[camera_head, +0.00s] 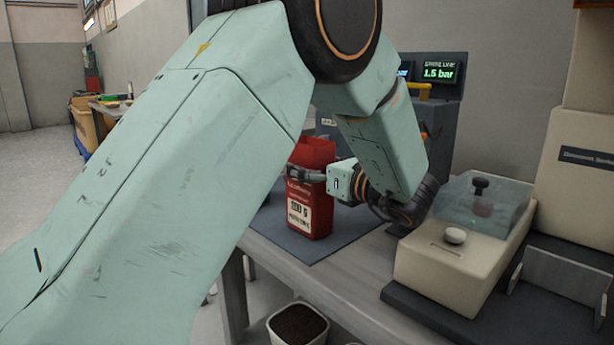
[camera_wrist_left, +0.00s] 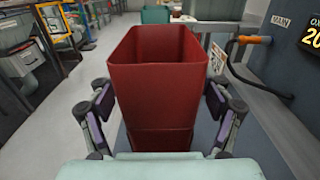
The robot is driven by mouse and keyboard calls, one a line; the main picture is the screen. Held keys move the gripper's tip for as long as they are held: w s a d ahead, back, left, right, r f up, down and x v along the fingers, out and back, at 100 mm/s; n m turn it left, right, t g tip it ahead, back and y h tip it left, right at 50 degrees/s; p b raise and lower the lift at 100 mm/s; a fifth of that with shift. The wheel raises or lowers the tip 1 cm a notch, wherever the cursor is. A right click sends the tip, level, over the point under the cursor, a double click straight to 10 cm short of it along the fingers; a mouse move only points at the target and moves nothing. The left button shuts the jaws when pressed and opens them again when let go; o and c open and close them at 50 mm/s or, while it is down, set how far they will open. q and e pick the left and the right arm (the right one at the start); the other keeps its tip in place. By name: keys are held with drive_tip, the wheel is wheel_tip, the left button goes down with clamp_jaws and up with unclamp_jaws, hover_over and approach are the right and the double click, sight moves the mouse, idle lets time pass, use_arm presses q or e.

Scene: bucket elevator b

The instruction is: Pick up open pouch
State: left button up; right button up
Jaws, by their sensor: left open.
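The open red pouch (camera_head: 309,210) stands upright on a dark mat (camera_head: 345,225) on the bench, with a white label on its front. In the left wrist view the pouch (camera_wrist_left: 157,85) is straight ahead, its open top facing up and its inside looking empty. My left gripper (camera_head: 306,174) is at the pouch's upper part. In the left wrist view its open fingers (camera_wrist_left: 160,108) stand on either side of the pouch, with small gaps visible. The far finger is mostly hidden in the head view. My right gripper is not in view.
A cream machine with a clear cover (camera_head: 484,205) and white knob stands right of the pouch. A dark box with a green display (camera_head: 437,72) is behind my arm. A bin of dark granules (camera_head: 298,325) sits below the bench edge.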

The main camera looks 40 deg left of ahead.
use_arm(q)
drive_tip(key=shift+s+d+r, duration=0.15)
drive_tip(key=shift+d+r, duration=0.1)
drive_tip(key=shift+a+f, duration=0.15)
drive_tip(key=shift+f, duration=0.05)
drive_tip(key=c, duration=0.4)
drive_tip(key=shift+r, duration=0.1)
drive_tip(key=c, duration=0.5)
drive_tip(key=shift+c, duration=0.2)
